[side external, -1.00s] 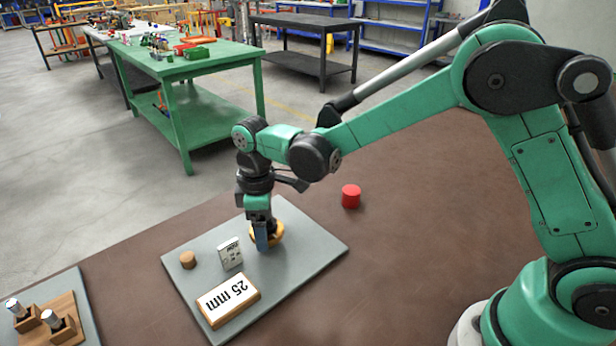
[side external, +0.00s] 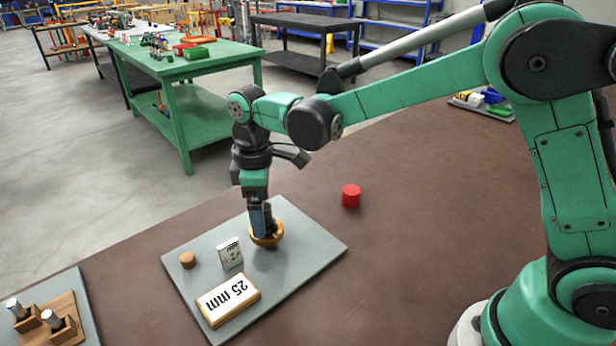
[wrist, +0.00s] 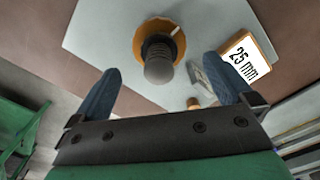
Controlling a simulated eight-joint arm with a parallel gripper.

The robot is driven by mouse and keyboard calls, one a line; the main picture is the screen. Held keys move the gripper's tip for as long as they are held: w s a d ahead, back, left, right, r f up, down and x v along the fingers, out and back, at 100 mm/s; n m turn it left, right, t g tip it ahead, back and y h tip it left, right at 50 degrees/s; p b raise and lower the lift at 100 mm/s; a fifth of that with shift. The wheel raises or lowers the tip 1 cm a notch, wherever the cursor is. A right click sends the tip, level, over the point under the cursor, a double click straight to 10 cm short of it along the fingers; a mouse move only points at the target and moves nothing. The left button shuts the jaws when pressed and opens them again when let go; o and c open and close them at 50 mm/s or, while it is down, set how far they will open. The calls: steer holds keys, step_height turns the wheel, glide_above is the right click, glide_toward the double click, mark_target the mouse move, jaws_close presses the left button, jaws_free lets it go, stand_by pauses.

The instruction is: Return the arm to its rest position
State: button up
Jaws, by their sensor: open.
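My gripper (side external: 262,222) points down just above a screw jack in the side view. In the wrist view my gripper (wrist: 168,90) has its two blue fingers wide apart with nothing between them. The screw jack has an orange-yellow round base (side external: 268,238) on a grey board (side external: 310,246). Its dark threaded post (wrist: 158,62) stands up from the base in the wrist view, ahead of the fingers. In the side view the fingers partly hide the jack.
On the board are a "25 mm" sign (side external: 228,298), a small white marked block (side external: 230,253) and a wooden cylinder (side external: 188,260). A red cylinder (side external: 351,195) stands on the brown table. A wooden holder (side external: 47,325) with metal-topped pieces is at the lower left.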

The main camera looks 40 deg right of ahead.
steer(key=shift+r, duration=0.7)
steer(key=shift+s+d+r, duration=0.1)
steer(key=shift+r, duration=0.05)
steer(key=s+d+r+m+t, duration=0.4)
steer(key=s+d+m+t, duration=0.3)
steer(key=s+d+m, duration=0.3)
steer(key=shift+s+r, duration=0.2)
steer(key=shift+s, duration=0.55)
steer(key=shift+d, duration=0.1)
